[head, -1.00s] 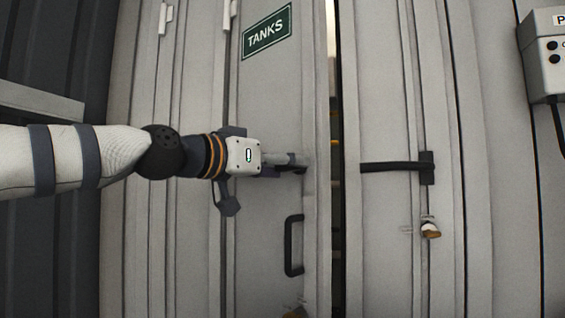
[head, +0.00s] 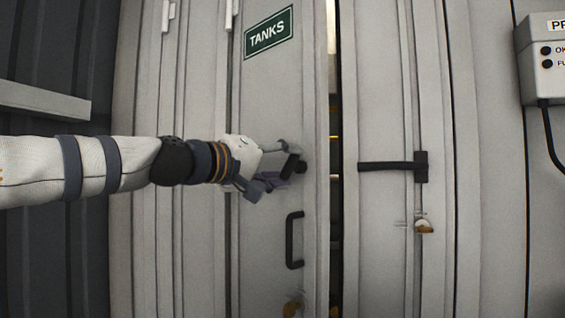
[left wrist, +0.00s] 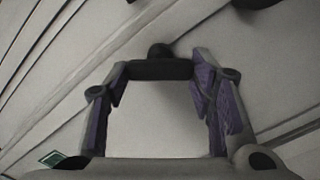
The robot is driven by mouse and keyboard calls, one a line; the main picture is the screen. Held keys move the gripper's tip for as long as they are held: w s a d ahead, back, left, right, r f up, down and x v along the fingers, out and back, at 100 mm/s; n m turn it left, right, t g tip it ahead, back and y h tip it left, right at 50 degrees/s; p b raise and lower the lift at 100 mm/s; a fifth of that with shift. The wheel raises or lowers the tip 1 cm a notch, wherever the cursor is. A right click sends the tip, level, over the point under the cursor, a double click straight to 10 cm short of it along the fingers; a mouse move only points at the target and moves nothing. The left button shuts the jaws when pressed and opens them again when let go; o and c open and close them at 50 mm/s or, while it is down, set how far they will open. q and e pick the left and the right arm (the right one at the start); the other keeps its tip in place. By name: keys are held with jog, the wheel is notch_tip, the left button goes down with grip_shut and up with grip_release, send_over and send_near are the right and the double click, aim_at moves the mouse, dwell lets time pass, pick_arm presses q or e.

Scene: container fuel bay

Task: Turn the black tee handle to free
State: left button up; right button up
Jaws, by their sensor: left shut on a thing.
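The black tee handle (head: 291,166) is on the left grey door, near its right edge and below the green TANKS sign (head: 268,33). Its bar stands steeply tilted in the head view. My left gripper (head: 284,164) comes in from the left, rolled, and is shut on the tee handle. In the left wrist view the handle's bar (left wrist: 160,69) spans between the two fingertips, with its round hub behind it. My right gripper is in neither view.
A black pull handle (head: 292,240) is just below the gripper. A narrow dark gap (head: 336,220) separates the left door from the right one. The right door has a black lever (head: 390,166) and a small brownish catch (head: 424,226). A grey control box (head: 546,60) hangs at far right.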

pick_arm(q)
jog(key=n, duration=0.3)
jog(key=shift+f+n, duration=0.1)
jog(key=shift+n, duration=0.2)
jog(key=shift+f+n, duration=0.1)
jog(key=shift+n, duration=1.6)
jog(key=o, duration=1.2)
jog(key=shift+c, duration=0.2)
jog(key=v, duration=1.2)
jog(key=shift+d, duration=0.1)
